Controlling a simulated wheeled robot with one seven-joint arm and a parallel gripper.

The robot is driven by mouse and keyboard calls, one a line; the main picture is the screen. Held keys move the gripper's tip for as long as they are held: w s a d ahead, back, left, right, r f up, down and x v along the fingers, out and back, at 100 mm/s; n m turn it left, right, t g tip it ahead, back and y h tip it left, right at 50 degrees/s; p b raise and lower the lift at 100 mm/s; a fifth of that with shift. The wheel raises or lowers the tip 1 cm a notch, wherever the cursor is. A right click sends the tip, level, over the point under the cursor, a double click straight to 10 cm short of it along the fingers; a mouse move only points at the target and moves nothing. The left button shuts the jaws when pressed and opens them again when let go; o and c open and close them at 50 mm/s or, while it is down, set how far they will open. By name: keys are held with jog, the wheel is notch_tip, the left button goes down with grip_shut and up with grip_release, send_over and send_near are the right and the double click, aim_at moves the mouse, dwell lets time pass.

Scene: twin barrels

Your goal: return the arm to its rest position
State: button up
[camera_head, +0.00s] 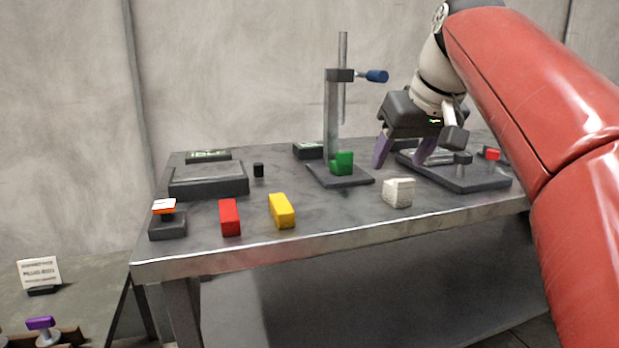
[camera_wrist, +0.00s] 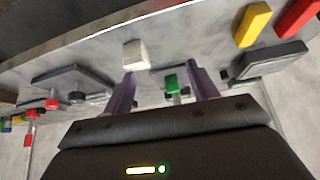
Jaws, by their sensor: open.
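My gripper (camera_head: 404,152) is at the end of my red and white arm, over the back right of the grey table (camera_head: 250,247). Its two purple fingers point down and are spread apart. The fingers also show in the wrist view (camera_wrist: 164,95), with nothing held between them. The wrist view is upside down relative to the head view. The white block (camera_head: 398,192) lies on the table in front of the gripper, apart from it. The green block (camera_head: 342,163) sits on the press base, left of the gripper.
A press post (camera_head: 331,115) with a blue-ended handle (camera_head: 376,76) stands left of the gripper. A dark plate (camera_head: 470,178) with a knob lies right. A red block (camera_head: 230,217), a yellow block (camera_head: 282,211) and a dark flat box (camera_head: 208,180) are on the left.

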jog(key=s+f+m+h, duration=0.1)
jog(key=s+f, duration=0.9)
jog(key=f, duration=0.4)
jog(key=s+d+f+m, duration=0.1)
jog(key=s+f+m, duration=0.1)
jog(key=s+f, duration=0.8)
notch_tip(320, 180, down, 5)
jog(key=shift+s+f+g+h, duration=0.1)
jog(key=shift+s+g+h, duration=0.2)
jog(key=shift+s+h, duration=0.1)
